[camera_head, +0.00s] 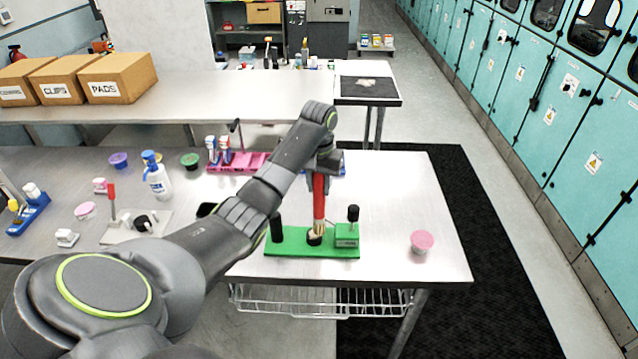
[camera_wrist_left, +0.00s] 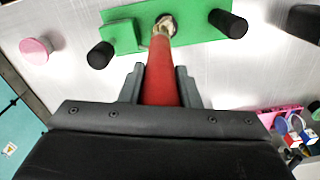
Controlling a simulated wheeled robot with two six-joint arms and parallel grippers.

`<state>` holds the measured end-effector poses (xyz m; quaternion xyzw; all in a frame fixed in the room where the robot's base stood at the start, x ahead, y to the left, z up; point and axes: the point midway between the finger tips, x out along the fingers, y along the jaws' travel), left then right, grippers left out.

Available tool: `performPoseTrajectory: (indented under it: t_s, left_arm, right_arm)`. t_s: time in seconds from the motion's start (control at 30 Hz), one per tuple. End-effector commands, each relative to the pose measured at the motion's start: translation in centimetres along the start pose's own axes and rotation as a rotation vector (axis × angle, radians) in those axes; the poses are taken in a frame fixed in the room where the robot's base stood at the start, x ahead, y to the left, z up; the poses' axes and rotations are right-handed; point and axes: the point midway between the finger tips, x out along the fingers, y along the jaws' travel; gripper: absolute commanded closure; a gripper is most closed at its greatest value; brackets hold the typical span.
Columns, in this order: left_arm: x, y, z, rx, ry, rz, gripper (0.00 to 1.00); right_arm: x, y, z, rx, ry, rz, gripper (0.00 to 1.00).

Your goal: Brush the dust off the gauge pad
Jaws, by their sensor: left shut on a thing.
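My left gripper (camera_head: 319,186) is shut on a red-handled brush (camera_head: 319,203), which points down with its pale bristles lowest. The brush also shows between the fingers in the left wrist view (camera_wrist_left: 161,75). The bristles (camera_wrist_left: 165,25) are at the dark round gauge pad (camera_head: 314,240) in the middle of a green gauge stand (camera_head: 290,248). They appear to touch the pad and partly cover it. I cannot make out dust on it. The stand has a black post on its left and a green block with a black knob on its right. My right gripper is not in view.
A pink-lidded tub (camera_head: 422,241) stands right of the stand. A grey plate (camera_head: 120,234) with a red post, a white bottle (camera_head: 157,180) and small tubs are to the left. A pink rack (camera_head: 235,167) stands behind. The table's right side is mostly clear.

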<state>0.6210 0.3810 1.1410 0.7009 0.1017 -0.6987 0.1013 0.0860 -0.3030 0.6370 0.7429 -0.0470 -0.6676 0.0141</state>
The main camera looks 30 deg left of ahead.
Motion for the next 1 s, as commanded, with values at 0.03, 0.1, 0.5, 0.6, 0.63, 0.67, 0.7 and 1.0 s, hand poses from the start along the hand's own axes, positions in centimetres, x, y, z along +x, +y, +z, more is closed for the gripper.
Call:
performPoseTrajectory:
  t_s: [0.03,0.1,0.5,0.6,0.63,0.67,0.7,1.0]
  left_arm:
    - [0.0,-0.1,0.0,0.0,0.0,0.0,1.0]
    - [0.0,-0.3,0.1,0.0,0.0,0.0,1.0]
    - [-0.2,-2.6,0.8,-0.001,0.0,-0.001,1.0]
    - [-0.1,-2.8,0.8,0.0,0.0,0.0,1.0]
    - [0.0,-2.8,0.8,0.0,0.0,0.0,1.0]
    - [0.0,-2.8,0.8,0.0,0.0,0.0,1.0]
    - [0.0,-2.7,0.8,0.0,0.0,0.0,1.0]
    - [0.2,-1.2,0.4,0.0,-0.001,0.002,1.0]
  right_arm:
    - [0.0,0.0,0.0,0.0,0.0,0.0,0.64]
    - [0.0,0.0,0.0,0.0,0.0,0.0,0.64]
    - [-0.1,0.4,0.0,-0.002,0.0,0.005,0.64]
    - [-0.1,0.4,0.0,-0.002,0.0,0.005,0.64]
    - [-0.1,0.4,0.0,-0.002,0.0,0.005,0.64]
    - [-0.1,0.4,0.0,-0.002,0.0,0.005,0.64]
    - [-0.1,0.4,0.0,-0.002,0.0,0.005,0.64]
    - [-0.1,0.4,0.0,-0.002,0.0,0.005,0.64]
